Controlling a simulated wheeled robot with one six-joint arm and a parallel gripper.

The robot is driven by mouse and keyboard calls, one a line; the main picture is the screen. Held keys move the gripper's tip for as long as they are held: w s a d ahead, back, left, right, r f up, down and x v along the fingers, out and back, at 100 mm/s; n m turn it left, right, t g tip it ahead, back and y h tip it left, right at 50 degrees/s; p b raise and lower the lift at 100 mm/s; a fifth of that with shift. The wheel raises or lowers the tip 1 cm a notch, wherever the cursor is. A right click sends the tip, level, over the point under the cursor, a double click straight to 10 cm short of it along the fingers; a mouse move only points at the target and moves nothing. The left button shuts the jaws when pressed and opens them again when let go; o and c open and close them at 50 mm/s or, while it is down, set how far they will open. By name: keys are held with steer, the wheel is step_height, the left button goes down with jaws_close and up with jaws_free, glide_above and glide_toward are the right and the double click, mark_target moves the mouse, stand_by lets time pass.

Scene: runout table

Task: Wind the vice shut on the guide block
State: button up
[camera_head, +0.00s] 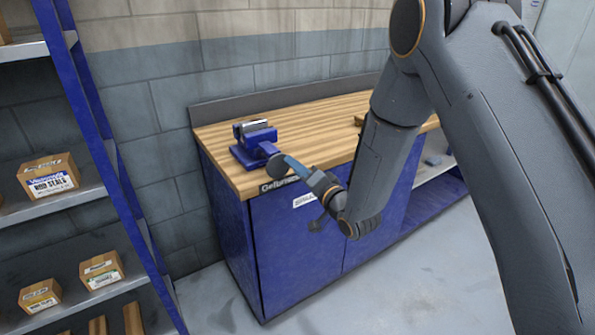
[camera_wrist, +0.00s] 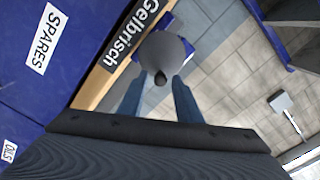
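The blue vice (camera_head: 255,150) stands on the near left corner of the wooden bench top (camera_head: 315,140). A pale grey piece (camera_head: 250,126) shows at its jaws; I cannot tell the guide block from the jaw faces. The vice's round grey handwheel (camera_head: 275,162) faces out past the bench's front edge. In the wrist view the wheel (camera_wrist: 163,52) has a dark knob (camera_wrist: 160,78). My gripper (camera_head: 285,160) is at the wheel. In the wrist view my gripper's (camera_wrist: 157,82) two blue fingers are apart, one on each side of the knob, with visible gaps.
A blue shelf rack with cartons, including a labelled box (camera_head: 48,176), stands at the left. A brown item (camera_head: 360,118) on the bench is partly behind my arm. The bench's blue cabinet front (camera_head: 300,240) lies below my gripper. The floor in front is clear.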

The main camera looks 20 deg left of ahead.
steer(key=n+b, duration=0.1)
steer(key=n, duration=0.5)
steer(key=shift+b, duration=0.4)
jaws_close()
steer(key=m, duration=0.3)
steer(key=shift+w+d+f, duration=0.1)
steer(key=shift+f, duration=0.3)
steer(key=m, duration=0.2)
steer(key=f+m, duration=0.1)
steer(key=shift+m, duration=0.4)
